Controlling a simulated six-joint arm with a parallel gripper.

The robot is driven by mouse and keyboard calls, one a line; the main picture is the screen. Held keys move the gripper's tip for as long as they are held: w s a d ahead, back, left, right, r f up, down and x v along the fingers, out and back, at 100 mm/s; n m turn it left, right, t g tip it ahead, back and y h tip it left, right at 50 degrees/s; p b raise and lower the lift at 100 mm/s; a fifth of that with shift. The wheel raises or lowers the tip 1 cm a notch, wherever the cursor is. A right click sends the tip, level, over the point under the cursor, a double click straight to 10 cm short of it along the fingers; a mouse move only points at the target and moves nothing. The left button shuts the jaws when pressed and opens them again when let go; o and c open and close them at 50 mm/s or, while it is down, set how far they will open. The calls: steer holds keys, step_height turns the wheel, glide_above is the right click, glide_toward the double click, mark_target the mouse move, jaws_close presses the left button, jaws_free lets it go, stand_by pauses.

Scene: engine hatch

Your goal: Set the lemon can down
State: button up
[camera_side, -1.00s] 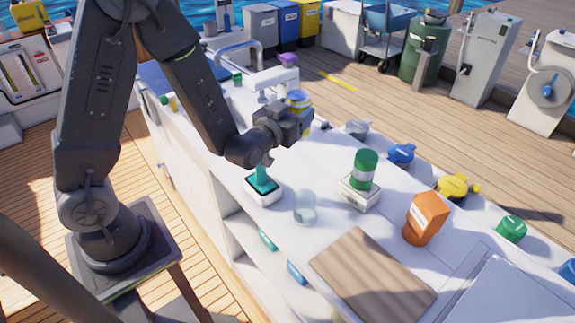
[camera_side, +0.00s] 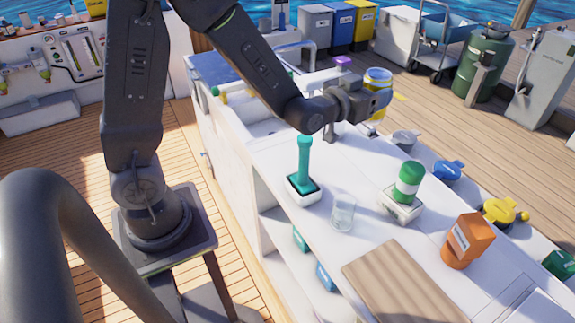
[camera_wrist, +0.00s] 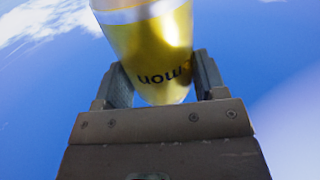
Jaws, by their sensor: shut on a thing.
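The lemon can (camera_side: 377,82), yellow with a pale blue-white band, is held up above the white counter (camera_side: 352,168). My gripper (camera_side: 378,101) is shut on it, reaching in from the left. In the wrist view the lemon can (camera_wrist: 158,58) stands between the two dark fingers of my gripper (camera_wrist: 154,82), with part of its lettering showing upside down. Its upper end is cut off by the frame there. The can is clear of the counter in the side view; its exact height is hard to tell.
A teal-handled brush (camera_side: 304,165) stands in a white holder, beside a clear glass (camera_side: 342,212). A green-and-white can (camera_side: 408,181) sits on a white block. An orange box (camera_side: 467,241), a wooden board (camera_side: 405,290) and blue (camera_side: 447,170) and yellow (camera_side: 502,210) items lie farther right.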

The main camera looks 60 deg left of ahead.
mark_target(367, 77)
steer(key=shift+w+a+r, duration=0.25)
steer(key=shift+a+r, duration=0.75)
steer(key=shift+a, duration=0.15)
steer(key=s+a+f+n+g+y, duration=0.1)
steer(key=s+a+n+g+y, duration=0.25)
steer(key=a, duration=0.75)
steer(key=s+a+f+n+g+y, duration=0.1)
steer(key=s+a+n+y, duration=0.35)
steer(key=a, duration=0.65)
steer(key=s+d+f+m+t+h, duration=0.2)
steer(key=f+m, duration=0.1)
steer(key=f, duration=0.4)
steer(key=s+d+f+m+t+h, duration=0.2)
steer(key=d+f+m+h, duration=0.1)
steer(key=f, duration=0.4)
steer(key=shift+d+f, duration=0.15)
steer(key=shift+d, duration=0.05)
steer(key=shift+f, duration=4.8)
